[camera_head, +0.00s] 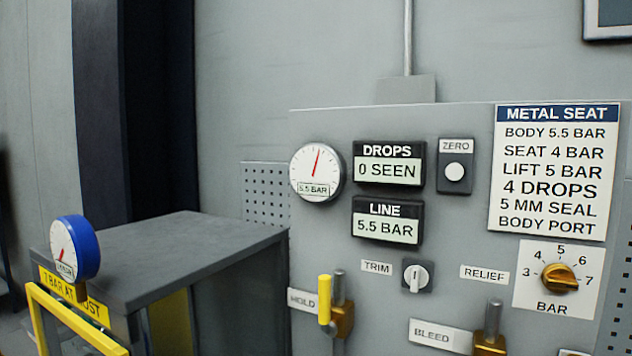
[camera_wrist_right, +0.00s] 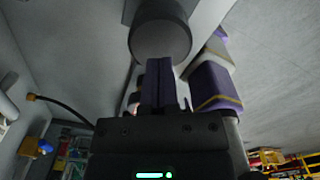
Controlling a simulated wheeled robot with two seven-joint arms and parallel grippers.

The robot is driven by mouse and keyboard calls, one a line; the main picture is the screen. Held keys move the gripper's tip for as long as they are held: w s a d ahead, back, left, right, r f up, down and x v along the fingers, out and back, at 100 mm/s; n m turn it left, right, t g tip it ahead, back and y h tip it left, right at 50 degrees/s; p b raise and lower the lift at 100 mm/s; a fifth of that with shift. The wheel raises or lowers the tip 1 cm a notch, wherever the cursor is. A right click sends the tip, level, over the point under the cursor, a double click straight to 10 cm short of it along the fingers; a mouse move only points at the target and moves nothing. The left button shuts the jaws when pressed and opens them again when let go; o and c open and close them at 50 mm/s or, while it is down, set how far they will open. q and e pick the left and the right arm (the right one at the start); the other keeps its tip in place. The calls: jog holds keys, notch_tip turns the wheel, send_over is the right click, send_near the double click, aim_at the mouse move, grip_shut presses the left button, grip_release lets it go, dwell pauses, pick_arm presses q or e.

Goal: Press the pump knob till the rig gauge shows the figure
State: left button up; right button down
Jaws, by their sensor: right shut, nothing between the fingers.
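The round white rig gauge (camera_head: 317,172) on the grey panel has a red needle pointing just right of straight up, and its small window reads 5.5 BAR. The LINE display (camera_head: 387,221) also reads 5.5 BAR. The placard (camera_head: 553,172) headed METAL SEAT lists BODY 5.5 BAR, SEAT 4 BAR and LIFT 5 BAR. In the right wrist view my right gripper (camera_wrist_right: 160,64) is shut and empty, its dark fingers together just below a dark round knob-like end (camera_wrist_right: 160,38). I cannot tell if they touch, or if this is the pump knob. My left gripper is not in view.
The DROPS display (camera_head: 388,166) reads 0 SEEN. A ZERO button (camera_head: 455,171), TRIM switch (camera_head: 416,275), yellow HOLD handle (camera_head: 324,299) and brass RELIEF knob (camera_head: 559,278) project from the panel. A blue-rimmed gauge (camera_head: 74,249) stands by a grey bench (camera_head: 170,250) at left.

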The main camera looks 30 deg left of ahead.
jog(key=shift+r, duration=0.1)
dwell(0.6)
notch_tip(320, 180, up, 5)
jog(key=p, duration=0.5)
jog(key=shift+r, duration=0.1)
jog(key=shift+f, duration=0.2)
